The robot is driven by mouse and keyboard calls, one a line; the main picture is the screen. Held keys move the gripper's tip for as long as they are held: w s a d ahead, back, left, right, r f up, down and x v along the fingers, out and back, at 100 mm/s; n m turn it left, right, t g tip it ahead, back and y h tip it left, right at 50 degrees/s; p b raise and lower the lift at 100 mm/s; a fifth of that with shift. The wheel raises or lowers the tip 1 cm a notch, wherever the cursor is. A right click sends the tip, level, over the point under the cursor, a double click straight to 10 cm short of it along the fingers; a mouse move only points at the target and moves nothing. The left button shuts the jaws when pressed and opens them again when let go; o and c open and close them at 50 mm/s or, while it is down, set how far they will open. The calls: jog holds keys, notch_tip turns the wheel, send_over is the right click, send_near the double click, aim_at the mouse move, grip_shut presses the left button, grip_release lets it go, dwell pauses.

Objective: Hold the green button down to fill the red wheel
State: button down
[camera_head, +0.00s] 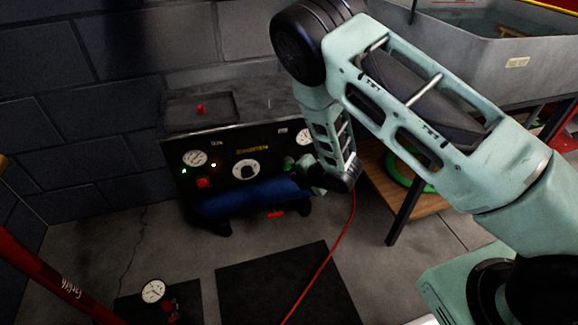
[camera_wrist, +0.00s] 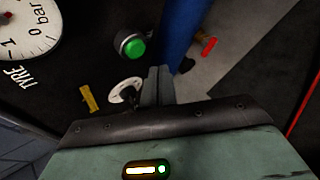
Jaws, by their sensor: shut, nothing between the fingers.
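The green button (camera_wrist: 133,47) sits in a dark round collar on the black compressor panel (camera_head: 225,150). In the head view the button (camera_head: 288,163) is small, just left of my gripper (camera_head: 304,164). In the wrist view the fingers of my gripper (camera_wrist: 159,72) are shut and empty. Their tips appear below and right of the button, apart from it in the picture; the depth gap is hard to judge. A large gauge marked TYRE and bar (camera_wrist: 25,28) is at the upper left of the wrist view. No red wheel can be made out.
The panel also has a left gauge (camera_head: 195,157), a dial knob (camera_head: 246,169) and a red button (camera_head: 203,183). A blue tank (camera_head: 245,198) lies below. A red hose (camera_head: 335,245) crosses the floor. A wooden bench shelf (camera_head: 430,203) is at right.

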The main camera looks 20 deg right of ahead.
jog(key=s, duration=0.3)
jog(key=shift+s, duration=0.2)
jog(key=shift+r, duration=0.1)
dwell(0.3)
